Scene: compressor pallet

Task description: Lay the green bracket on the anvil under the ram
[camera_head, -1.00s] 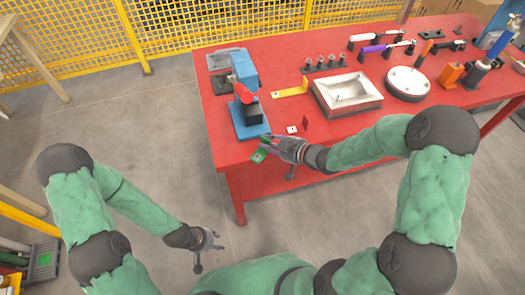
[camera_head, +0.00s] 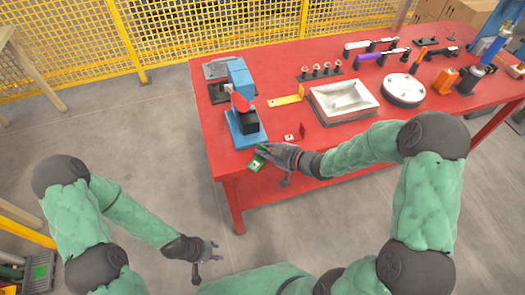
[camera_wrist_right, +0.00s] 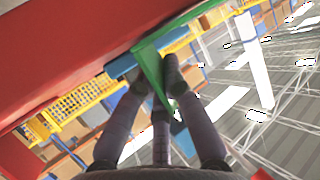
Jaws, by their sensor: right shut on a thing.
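The green bracket (camera_head: 257,161) is in my right gripper (camera_head: 266,153), just off the table's front edge and in front of the press. In the right wrist view the green bracket (camera_wrist_right: 152,68) shows between the fingers (camera_wrist_right: 160,85), angled. The blue press (camera_head: 240,76) stands at the table's left end, with a red part (camera_head: 241,103) over a black block (camera_head: 248,121) on its blue base (camera_head: 238,137). The anvil's top cannot be made out clearly. My left gripper (camera_head: 213,249) hangs low over the floor, empty, its fingers apart.
The red table (camera_head: 225,160) has a yellow bracket (camera_head: 286,100), a small red bracket (camera_head: 299,132) and a white square tray (camera_head: 345,96) right of the press. A round white-topped part (camera_head: 403,88) and tools lie further right.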

